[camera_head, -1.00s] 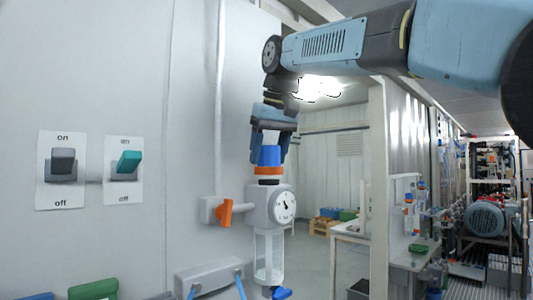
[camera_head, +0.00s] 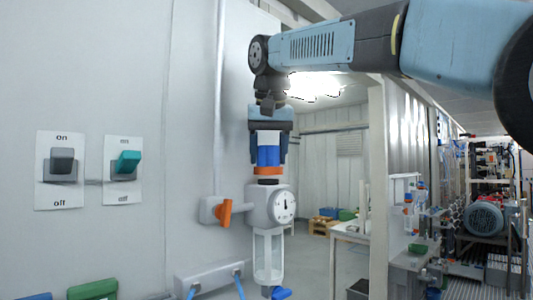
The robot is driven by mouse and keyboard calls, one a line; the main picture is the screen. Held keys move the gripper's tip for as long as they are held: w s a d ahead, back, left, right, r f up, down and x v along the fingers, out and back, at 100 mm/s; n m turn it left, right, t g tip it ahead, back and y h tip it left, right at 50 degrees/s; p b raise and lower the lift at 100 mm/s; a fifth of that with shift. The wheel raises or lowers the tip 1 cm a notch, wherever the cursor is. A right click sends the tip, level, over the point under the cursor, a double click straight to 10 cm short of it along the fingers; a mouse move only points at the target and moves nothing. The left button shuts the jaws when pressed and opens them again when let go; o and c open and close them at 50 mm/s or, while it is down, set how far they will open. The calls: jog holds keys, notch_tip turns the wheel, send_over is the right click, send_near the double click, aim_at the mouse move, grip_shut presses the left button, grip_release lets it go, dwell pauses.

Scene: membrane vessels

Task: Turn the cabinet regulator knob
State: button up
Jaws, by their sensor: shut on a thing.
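The regulator stands against the cabinet wall. Its blue knob (camera_head: 268,153) with an orange ring (camera_head: 268,171) sits on top of a pale body with a round dial gauge (camera_head: 284,205). A clear bowl (camera_head: 268,258) hangs below, with a blue piece at its bottom. My gripper (camera_head: 268,150) points straight down from above, with its dark fingers on the left and right sides of the blue knob. It is shut on the knob. The gauge needle points roughly up.
An orange lever valve (camera_head: 224,212) sits just left of the regulator. Two on/off switches, one grey (camera_head: 62,163) and one teal (camera_head: 127,163), are on the cabinet wall (camera_head: 110,80) farther left. A manifold with blue tubes (camera_head: 210,276) is below. A doorway opens to the right.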

jog(key=o, duration=1)
jog(key=shift+c, duration=0.2)
jog(key=shift+r, duration=0.1)
